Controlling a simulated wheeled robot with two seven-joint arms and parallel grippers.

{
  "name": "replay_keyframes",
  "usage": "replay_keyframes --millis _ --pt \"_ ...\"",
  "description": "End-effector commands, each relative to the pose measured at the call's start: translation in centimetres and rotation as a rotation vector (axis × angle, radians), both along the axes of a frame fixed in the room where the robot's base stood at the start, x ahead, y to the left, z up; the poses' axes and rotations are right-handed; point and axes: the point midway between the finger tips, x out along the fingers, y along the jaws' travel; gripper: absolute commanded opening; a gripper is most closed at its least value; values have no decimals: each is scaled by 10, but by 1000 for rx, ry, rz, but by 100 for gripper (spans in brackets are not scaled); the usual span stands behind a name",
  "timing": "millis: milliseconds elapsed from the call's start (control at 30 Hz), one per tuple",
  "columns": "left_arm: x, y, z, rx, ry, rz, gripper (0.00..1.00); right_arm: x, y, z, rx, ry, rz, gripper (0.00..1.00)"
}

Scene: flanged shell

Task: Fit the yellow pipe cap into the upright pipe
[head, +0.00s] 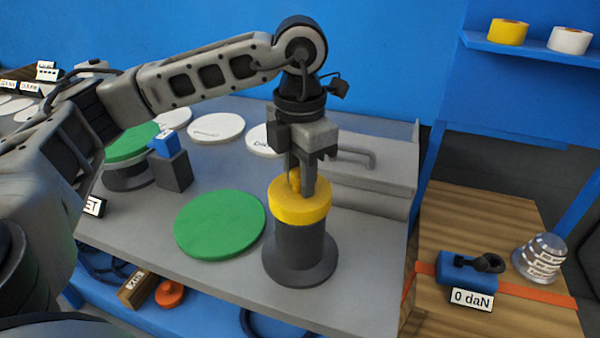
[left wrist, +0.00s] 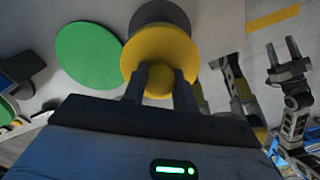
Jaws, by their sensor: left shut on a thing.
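The dark grey upright pipe (head: 300,245) stands on its wide flange on the grey table. The yellow pipe cap (head: 302,207) is level over the pipe's mouth and covers it. I cannot tell whether the cap is seated or just above the rim. My left gripper (head: 299,190) points down and is shut on the cap's knob, which shows between the fingers in the left wrist view (left wrist: 158,82). There the cap (left wrist: 160,48) hides most of the pipe, whose dark flange (left wrist: 160,12) shows beyond it. My right gripper (left wrist: 283,52) is apart from these, fingers spread and empty.
A green disc (head: 220,224) lies left of the pipe. White discs (head: 216,128) lie behind. A dark block with a blue top (head: 170,165) stands at left. A wooden bench (head: 480,225) stands at right.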

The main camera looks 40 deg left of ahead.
Motion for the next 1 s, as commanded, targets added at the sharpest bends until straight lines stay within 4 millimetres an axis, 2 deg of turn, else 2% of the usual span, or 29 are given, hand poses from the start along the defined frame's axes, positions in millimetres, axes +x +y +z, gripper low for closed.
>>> replay_keyframes --millis 367,1000 --pt "0 0 -2 0 0 0 5 1 1 -1 4 -1 -2 52" --pt "0 0 -18 1 0 0 5 -1 1 -18 1 5 -1 52"
